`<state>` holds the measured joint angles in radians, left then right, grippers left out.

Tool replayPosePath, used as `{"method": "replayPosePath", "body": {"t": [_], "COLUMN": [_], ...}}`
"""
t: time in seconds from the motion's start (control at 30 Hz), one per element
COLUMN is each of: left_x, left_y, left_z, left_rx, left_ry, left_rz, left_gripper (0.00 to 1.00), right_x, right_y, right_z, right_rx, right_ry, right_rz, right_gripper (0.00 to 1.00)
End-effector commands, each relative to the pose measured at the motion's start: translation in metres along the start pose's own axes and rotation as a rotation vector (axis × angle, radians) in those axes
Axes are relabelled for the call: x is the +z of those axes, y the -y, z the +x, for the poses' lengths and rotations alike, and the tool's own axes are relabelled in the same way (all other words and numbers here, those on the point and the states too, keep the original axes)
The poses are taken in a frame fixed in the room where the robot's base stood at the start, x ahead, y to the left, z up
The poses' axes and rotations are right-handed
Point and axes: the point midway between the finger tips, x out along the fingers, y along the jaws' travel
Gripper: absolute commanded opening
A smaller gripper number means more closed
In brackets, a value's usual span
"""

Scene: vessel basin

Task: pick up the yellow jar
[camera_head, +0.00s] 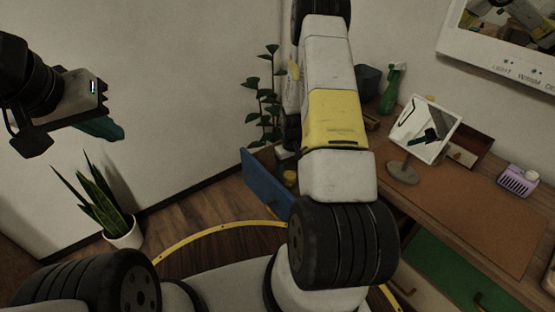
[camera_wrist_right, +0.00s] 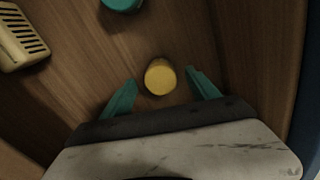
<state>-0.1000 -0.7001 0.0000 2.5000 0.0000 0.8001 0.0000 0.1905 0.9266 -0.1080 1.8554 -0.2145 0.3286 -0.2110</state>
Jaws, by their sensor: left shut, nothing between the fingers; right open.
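The yellow jar (camera_wrist_right: 159,77) stands on a brown wooden surface in the right wrist view, its round top facing the camera. In the head view a small yellow jar (camera_head: 290,177) shows inside an open drawer with a blue front (camera_head: 266,184). My right gripper (camera_wrist_right: 160,80) is open, with one teal finger to each side of the jar and visible gaps between. How far the fingertips are above the surface is hard to tell. In the head view my right arm hides this gripper. My left gripper (camera_head: 117,131) is shut and empty, raised at the left, far from the jar.
In the right wrist view a teal round object (camera_wrist_right: 121,3) and a beige slotted object (camera_wrist_right: 20,38) lie beyond the jar. The drawer wall (camera_wrist_right: 265,60) curves close on the right. The desk (camera_head: 470,215) holds a mirror (camera_head: 424,130), a green spray bottle (camera_head: 391,88) and a purple box (camera_head: 517,181).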

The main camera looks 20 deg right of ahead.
Motion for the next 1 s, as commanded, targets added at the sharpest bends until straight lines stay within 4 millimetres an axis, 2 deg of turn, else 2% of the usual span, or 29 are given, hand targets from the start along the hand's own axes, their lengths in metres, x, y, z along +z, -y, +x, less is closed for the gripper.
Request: {"method": "replayPosePath", "body": {"t": [0.1, 0.2, 0.47, 0.83, 1.0], "left_x": [0.000, 0.000, 0.000, 0.000, 0.000], "left_y": [0.000, 0.000, 0.000, 0.000, 0.000], "left_z": [0.000, 0.000, 0.000, 0.000, 0.000], "left_rx": [0.000, 0.000, 0.000, 0.000, 0.000], "left_ry": [0.000, 0.000, 0.000, 0.000, 0.000], "left_rz": [0.000, 0.000, 0.000, 0.000, 0.000], "left_gripper": [0.00, 0.00, 0.00, 0.00, 0.00], "right_x": [0.001, 0.000, 0.000, 0.000, 0.000], "right_y": [0.001, 0.000, 0.001, 0.001, 0.001], "right_z": [0.019, 0.028, 0.031, 0.031, 0.030], "right_rx": [0.000, 0.000, 0.000, 0.000, 0.000], "right_ry": [0.003, 0.001, 0.000, 0.000, 0.000], "right_rz": [0.000, 0.000, 0.000, 0.000, 0.000], "right_gripper": [0.70, 0.70, 0.70, 0.00, 0.00]}}
